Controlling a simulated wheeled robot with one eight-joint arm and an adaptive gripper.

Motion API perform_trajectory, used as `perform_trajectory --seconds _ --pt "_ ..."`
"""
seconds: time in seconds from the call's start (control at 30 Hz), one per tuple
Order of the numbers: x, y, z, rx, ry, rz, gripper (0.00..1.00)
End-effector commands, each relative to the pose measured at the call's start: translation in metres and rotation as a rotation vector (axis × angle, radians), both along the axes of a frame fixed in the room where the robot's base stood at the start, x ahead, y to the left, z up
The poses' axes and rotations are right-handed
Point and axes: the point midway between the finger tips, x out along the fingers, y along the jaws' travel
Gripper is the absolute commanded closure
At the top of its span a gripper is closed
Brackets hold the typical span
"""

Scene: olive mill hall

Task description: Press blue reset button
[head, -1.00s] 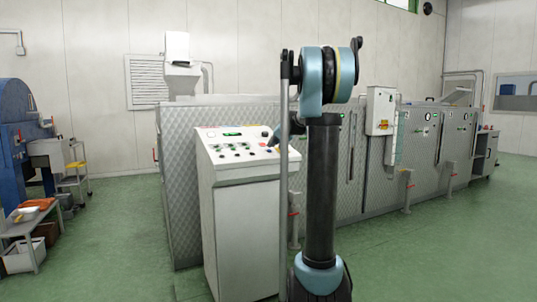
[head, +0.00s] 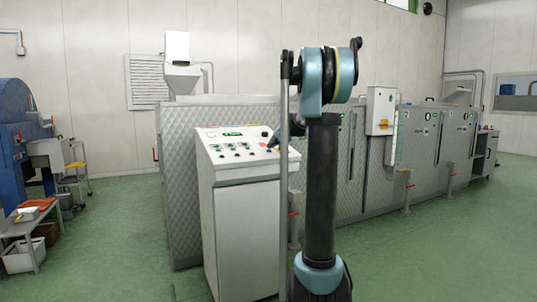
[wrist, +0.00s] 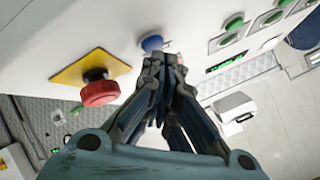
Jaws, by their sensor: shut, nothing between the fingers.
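The blue button (wrist: 152,43) is a small round cap on the white sloping panel, in the upper middle of the wrist view. My gripper (wrist: 163,60) is shut and empty. Its fingertips are right beside the blue button in the picture, just below and to the right of it; I cannot tell whether they touch it. In the head view my gripper (head: 271,140) is small and dark at the right end of the control desk's panel (head: 240,142). The blue button is too small to make out clearly there.
A red mushroom button (wrist: 99,90) on a yellow plate (wrist: 75,70) stands out left of the fingers. Green buttons (wrist: 235,24) line the panel to the right. A long quilted metal machine (head: 180,190) stands behind the desk. Green floor (head: 110,230) is clear to the left.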

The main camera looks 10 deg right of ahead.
Motion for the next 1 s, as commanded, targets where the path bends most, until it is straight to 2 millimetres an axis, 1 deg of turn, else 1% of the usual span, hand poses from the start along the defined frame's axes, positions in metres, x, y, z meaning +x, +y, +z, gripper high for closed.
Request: perform_trajectory --seconds 1.0 --pt "0.002 0.0009 -0.0072 0.0 0.0 0.0 1.0"
